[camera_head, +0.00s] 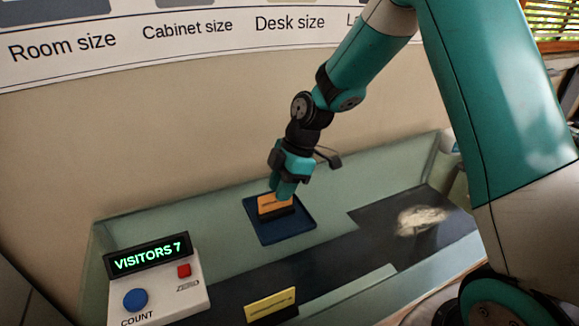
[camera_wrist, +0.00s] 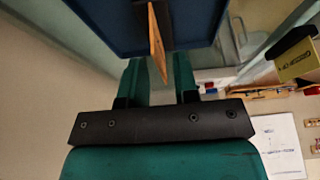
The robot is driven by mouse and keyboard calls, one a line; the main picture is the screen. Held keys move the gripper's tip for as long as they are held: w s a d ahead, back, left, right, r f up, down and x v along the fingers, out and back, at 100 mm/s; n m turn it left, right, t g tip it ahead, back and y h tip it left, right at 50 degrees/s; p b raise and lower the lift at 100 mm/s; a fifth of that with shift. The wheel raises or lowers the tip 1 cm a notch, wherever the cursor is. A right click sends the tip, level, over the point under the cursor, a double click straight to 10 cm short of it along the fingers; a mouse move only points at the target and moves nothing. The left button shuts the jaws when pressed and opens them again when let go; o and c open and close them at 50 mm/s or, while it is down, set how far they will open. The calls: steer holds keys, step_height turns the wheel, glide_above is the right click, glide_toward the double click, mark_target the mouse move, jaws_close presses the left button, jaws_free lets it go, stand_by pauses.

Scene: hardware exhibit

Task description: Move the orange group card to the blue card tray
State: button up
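The orange group card (camera_head: 274,203) stands in a black base on the blue card tray (camera_head: 268,238). In the wrist view the card (camera_wrist: 156,42) shows edge-on, with the tray (camera_wrist: 98,22) behind it. My gripper (camera_head: 285,190) is just above and at the card, its fingers pointing down. In the wrist view my gripper's two fingers (camera_wrist: 159,68) are apart, with the card's edge in the gap and space visible on both sides. The fingers hide part of the card in the head view.
A counter box (camera_head: 160,290) reading "VISITORS 7", with a blue and a red button, stands to the left. A yellow card (camera_head: 270,305) in a black holder is at the front; it also shows in the wrist view (camera_wrist: 296,62). A wall panel is behind.

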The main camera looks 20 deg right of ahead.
steer(key=b+v, duration=0.2)
steer(key=v, duration=0.6)
steer(key=s+a+r+m, duration=0.1)
steer(key=s+a+m, duration=0.2)
steer(key=s, duration=0.5)
steer(key=s+a+r+m, duration=0.2)
steer(key=s+a+m, duration=0.1)
steer(key=s, duration=0.5)
steer(key=s+a+r+m, duration=0.1)
steer(key=s+a+m, duration=0.2)
steer(key=s+m, duration=0.2)
steer(key=s, duration=0.3)
steer(key=shift+s, duration=0.4)
